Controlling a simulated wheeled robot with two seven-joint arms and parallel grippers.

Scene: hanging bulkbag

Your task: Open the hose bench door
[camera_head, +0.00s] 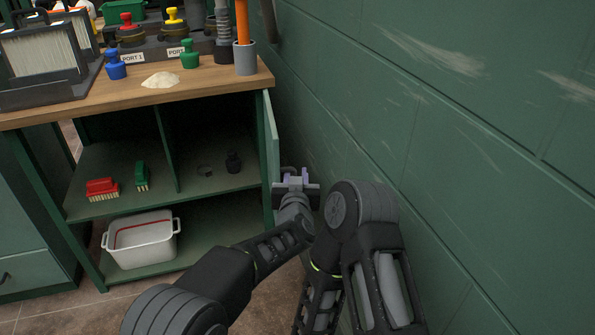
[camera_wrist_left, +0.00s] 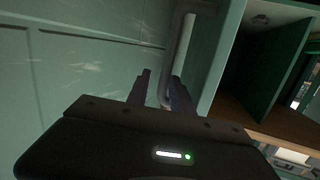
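The hose bench (camera_head: 140,100) has a wooden top and an open-fronted lower cupboard. Its green door (camera_head: 270,145) stands swung wide open at the right side, seen nearly edge-on, close to the green wall. My left gripper (camera_head: 293,176) is at the outer face of this door. In the left wrist view a pale bar handle (camera_wrist_left: 178,60) on the door (camera_wrist_left: 222,60) runs down between the two dark fingers of my left gripper (camera_wrist_left: 160,92). The fingers look apart, with a gap beside the bar. My right gripper is not in view.
Inside the cupboard are a red brush (camera_head: 102,188), a green brush (camera_head: 142,176), a dark fitting (camera_head: 233,162) and a white tub (camera_head: 142,240) below. Coloured couplings and a grey cup (camera_head: 245,58) stand on top. The green wall (camera_head: 440,130) leaves little room right of the door.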

